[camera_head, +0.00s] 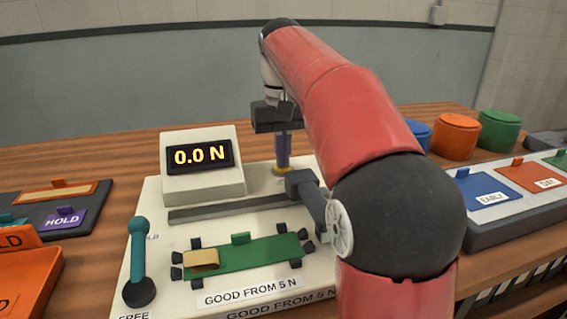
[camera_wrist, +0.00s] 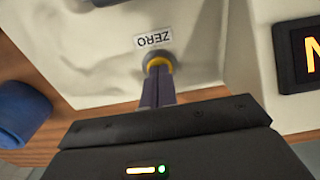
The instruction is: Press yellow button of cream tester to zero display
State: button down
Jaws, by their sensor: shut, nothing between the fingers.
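The cream tester (camera_head: 203,189) stands on the table, and its display (camera_head: 200,156) reads 0.0 N. The yellow button (camera_head: 282,169) sits on the cream board to the right of the display box. My gripper (camera_head: 282,167) is shut and points down with its fingertips at the button. In the wrist view the shut fingers (camera_wrist: 157,72) cover most of the yellow button (camera_wrist: 158,62), and only its yellow rim shows. The ZERO label (camera_wrist: 153,40) is beside it. I cannot tell how far the button is pushed in.
A green strip (camera_head: 245,252) lies on the tester among several dark clamps, left of my arm. A teal lever (camera_head: 138,250) stands at the front left. Orange (camera_head: 455,136) and green (camera_head: 499,130) tubs stand at the back right. A tray with coloured plates (camera_head: 490,188) is at the right.

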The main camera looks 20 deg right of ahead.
jog(key=shift+r+p, duration=2.7)
notch_tip(320, 180, up, 5)
jog(key=shift+f, duration=0.2)
